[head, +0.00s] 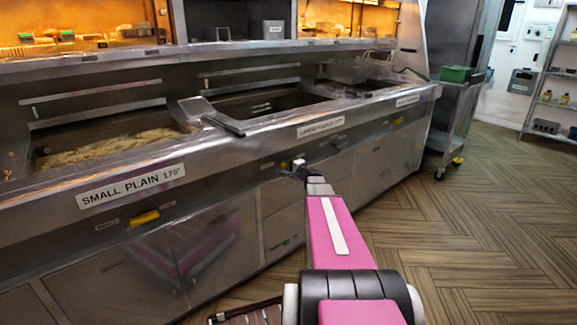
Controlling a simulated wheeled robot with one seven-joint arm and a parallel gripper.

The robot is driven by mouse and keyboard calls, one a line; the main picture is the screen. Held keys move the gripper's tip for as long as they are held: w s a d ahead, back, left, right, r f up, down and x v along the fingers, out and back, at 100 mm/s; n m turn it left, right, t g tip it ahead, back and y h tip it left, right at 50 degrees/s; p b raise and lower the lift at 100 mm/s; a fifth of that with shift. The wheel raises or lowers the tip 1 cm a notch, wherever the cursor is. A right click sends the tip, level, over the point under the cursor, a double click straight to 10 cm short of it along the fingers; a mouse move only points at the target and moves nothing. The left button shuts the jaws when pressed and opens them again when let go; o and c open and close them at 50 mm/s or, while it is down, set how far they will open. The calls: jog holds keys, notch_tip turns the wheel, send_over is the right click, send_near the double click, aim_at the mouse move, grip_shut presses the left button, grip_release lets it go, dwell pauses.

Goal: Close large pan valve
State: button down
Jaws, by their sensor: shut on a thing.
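The large pan (270,102) is the middle pan of the steel range, with a label (320,127) starting "Large" on its front ledge. My gripper (297,168) is at the front panel just below and left of that label, at the end of my pink arm. It is shut on the large pan valve there. The gripper covers the valve, so its handle angle cannot be told. The small plain pan's yellow valve handle (144,218) shows to the left, roughly level.
A dark-handled tool (222,124) lies across the ledge. A wheeled steel trolley (455,115) with a green box (456,74) stands right. The wooden floor (480,220) at right is clear.

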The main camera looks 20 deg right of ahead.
jog(key=c, duration=1)
grip_release()
jog(key=shift+o, duration=0.2)
jog(key=v, duration=1)
jog(key=shift+s, duration=0.4)
jog(key=shift+d, duration=0.15)
jog(key=s+a+f+n+g+y, duration=0.1)
jog(key=s+a+f+n+g, duration=0.2)
jog(key=a, duration=0.4)
jog(key=s+a+f+n+g, duration=0.2)
jog(key=s+a+n+g, duration=0.15)
jog(key=a, duration=0.35)
jog(key=s+a+f+n+g+y, duration=0.1)
jog(key=s+a+f+n+g, duration=0.2)
jog(key=a, duration=0.4)
jog(key=s+a+f+n+g+h, duration=0.2)
jog(key=s+g+h, duration=0.1)
jog(key=s, duration=0.4)
jog(key=s+a+f+n+g+h, duration=0.2)
jog(key=s+g+h, duration=0.2)
jog(key=s, duration=0.3)
jog(key=shift+a+h, duration=0.35)
jog(key=shift+h, duration=0.25)
